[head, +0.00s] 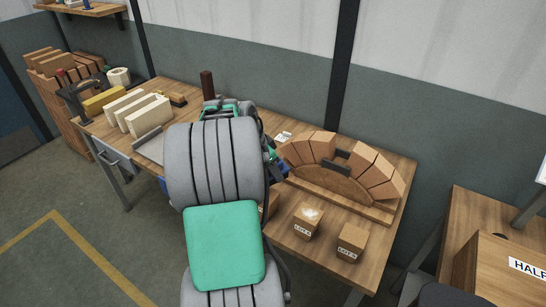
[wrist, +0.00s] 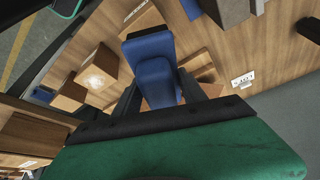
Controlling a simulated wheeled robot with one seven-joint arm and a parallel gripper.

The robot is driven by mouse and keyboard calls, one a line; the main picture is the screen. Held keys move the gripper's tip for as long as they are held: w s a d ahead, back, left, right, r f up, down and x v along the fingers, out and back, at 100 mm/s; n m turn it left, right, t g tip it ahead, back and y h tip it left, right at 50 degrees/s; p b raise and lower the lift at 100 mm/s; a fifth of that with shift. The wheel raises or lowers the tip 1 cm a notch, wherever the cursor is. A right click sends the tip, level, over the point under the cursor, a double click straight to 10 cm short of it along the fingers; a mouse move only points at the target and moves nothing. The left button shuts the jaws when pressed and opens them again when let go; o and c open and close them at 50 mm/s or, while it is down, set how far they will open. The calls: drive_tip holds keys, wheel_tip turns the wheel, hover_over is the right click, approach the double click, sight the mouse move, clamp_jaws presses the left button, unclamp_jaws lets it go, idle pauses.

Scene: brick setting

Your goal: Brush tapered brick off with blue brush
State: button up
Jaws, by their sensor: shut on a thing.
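My gripper (wrist: 160,92) is shut on the blue brush (wrist: 150,47) in the wrist view. The brush is held above the wooden bench, and its far side is hidden. A tan brick with pale dust on top (wrist: 97,78) lies left of the brush, apart from it. It also shows in the head view (head: 307,219), with a label on its front. A second labelled brick (head: 351,241) stands right of it. Another brick (head: 271,205) is partly hidden behind my arm. My arm hides most of the gripper in the head view. I cannot tell which brick is the tapered one.
A brick arch (head: 376,172) with a gap at its top stands on the right of the bench (head: 377,244). Several cream blocks (head: 150,117) stand on the left. A second table (head: 482,213) is at the right. The bench's front right edge is near the bricks.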

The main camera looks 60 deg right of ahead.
drive_tip(key=shift+r+p, duration=0.9)
drive_tip(key=shift+r, duration=0.95)
drive_tip(key=shift+w, duration=0.1)
